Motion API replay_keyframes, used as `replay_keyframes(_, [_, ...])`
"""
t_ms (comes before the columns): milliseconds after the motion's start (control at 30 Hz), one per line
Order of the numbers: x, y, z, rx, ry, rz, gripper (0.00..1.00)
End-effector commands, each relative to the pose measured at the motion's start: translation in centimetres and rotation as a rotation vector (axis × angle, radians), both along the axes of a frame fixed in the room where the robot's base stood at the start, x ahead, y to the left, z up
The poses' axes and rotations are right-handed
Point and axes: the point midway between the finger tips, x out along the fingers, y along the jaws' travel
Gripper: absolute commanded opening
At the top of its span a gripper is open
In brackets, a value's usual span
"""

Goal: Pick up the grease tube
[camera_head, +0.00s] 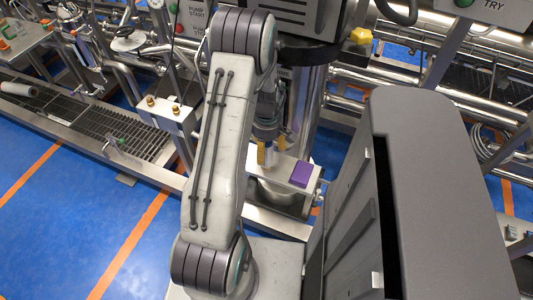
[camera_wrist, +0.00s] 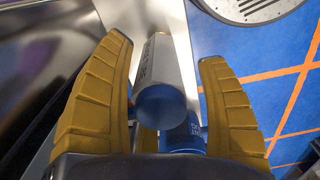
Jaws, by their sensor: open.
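The grease tube (camera_wrist: 157,65) is a pale grey cylinder with dark print and a blue end (camera_wrist: 161,106). In the wrist view it lies between the two yellow fingers of my gripper (camera_wrist: 165,50), with visible gaps on both sides. The gripper is open. In the head view my gripper (camera_head: 273,152) points down over a small pale ledge, and the tube is hard to make out there. A second blue cylindrical thing (camera_wrist: 185,136) shows below the tube in the wrist view, partly hidden by my gripper.
A purple block (camera_head: 301,173) sits on the pale ledge just right of my gripper. A steel column (camera_head: 305,105) and pipes stand close behind. A white bracket with brass knobs (camera_head: 167,116) is to the left. Blue floor (camera_head: 60,215) with orange lines is open at lower left.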

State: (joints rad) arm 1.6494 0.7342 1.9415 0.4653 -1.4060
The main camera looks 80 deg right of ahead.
Motion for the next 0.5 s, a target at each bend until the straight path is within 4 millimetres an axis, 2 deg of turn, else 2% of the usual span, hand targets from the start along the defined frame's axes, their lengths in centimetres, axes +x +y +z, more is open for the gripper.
replay_keyframes(267, [0.0,0.01,-0.1,0.0,0.0,0.0,0.69])
replay_keyframes(500, [0.0,0.01,-0.08,0.0,0.0,0.0,0.47])
